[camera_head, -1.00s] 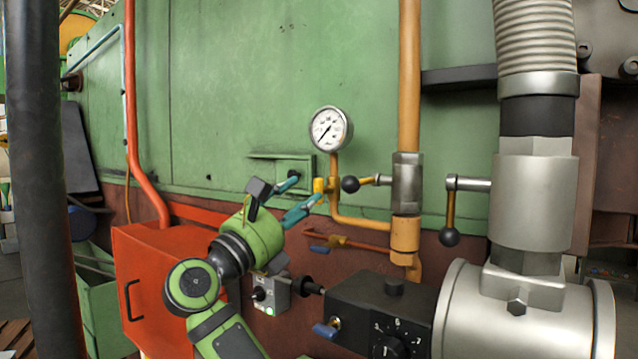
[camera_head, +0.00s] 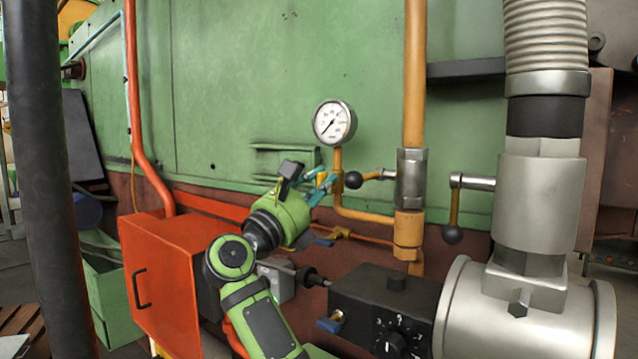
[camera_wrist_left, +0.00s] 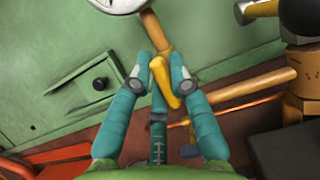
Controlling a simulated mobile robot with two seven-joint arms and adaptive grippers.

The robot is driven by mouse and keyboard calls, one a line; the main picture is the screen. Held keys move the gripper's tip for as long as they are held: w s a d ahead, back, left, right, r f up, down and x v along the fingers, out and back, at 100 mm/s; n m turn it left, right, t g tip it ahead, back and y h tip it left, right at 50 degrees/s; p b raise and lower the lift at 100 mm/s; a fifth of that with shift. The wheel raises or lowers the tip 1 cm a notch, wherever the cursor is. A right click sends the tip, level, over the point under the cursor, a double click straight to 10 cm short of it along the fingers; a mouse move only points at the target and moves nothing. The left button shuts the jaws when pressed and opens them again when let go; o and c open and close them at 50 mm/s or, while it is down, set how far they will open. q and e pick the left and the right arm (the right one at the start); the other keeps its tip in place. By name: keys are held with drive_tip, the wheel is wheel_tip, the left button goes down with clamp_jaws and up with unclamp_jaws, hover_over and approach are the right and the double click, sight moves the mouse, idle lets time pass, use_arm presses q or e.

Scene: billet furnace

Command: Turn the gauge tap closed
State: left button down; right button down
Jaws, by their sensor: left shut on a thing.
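The gauge tap is a small yellow fitting with a yellow handle (camera_wrist_left: 164,82), on the orange pipe just under the round white pressure gauge (camera_head: 334,122). My left gripper (camera_head: 324,187) reaches it from the lower left in the head view and partly hides it. In the left wrist view the two teal fingers (camera_wrist_left: 160,68) stand on either side of the yellow handle and are shut on it. The handle looks tilted in that view. The gauge's lower rim shows at the top there (camera_wrist_left: 118,5). My right gripper is in neither view.
A black-knobbed lever (camera_head: 354,180) stands close to the right of my left gripper. Another lever (camera_head: 452,235) hangs farther right. A black control box (camera_head: 385,300) and an orange box (camera_head: 160,280) stand below. A thin orange pipe with a blue handle runs below the tap.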

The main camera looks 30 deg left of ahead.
use_arm(q)
drive_tip(key=shift+m, duration=0.5)
drive_tip(key=m+h+b, duration=0.1)
drive_tip(key=m, duration=0.1)
drive_tip(key=shift+m+h, duration=0.4)
drive_tip(key=m+h, duration=0.1)
drive_tip(key=m, duration=0.1)
drive_tip(key=shift+m+g+b, duration=0.3)
drive_tip(key=shift+g, duration=0.1)
drive_tip(key=m+g+h, duration=0.1)
drive_tip(key=m, duration=0.2)
drive_tip(key=shift+d+m+h+b, duration=0.1)
drive_tip(key=shift+m+h+b, duration=0.2)
drive_tip(key=shift+h, duration=0.1)
drive_tip(key=m+g+h, duration=0.1)
drive_tip(key=m, duration=0.2)
drive_tip(key=shift+d+r+m, duration=0.1)
drive_tip(key=shift+m, duration=0.2)
drive_tip(key=m+g, duration=0.1)
drive_tip(key=m, duration=0.3)
drive_tip(key=shift+d+g+h, duration=0.1)
drive_tip(key=shift+g+h, duration=0.2)
drive_tip(key=shift+g, duration=0.1)
drive_tip(key=shift+d+m+g+p, duration=0.15)
drive_tip(key=shift+m+g+p, duration=0.7)
drive_tip(key=shift+m, duration=1.45)
drive_tip(key=c, duration=1.1)
unclamp_jaws()
drive_tip(key=shift+c, duration=0.2)
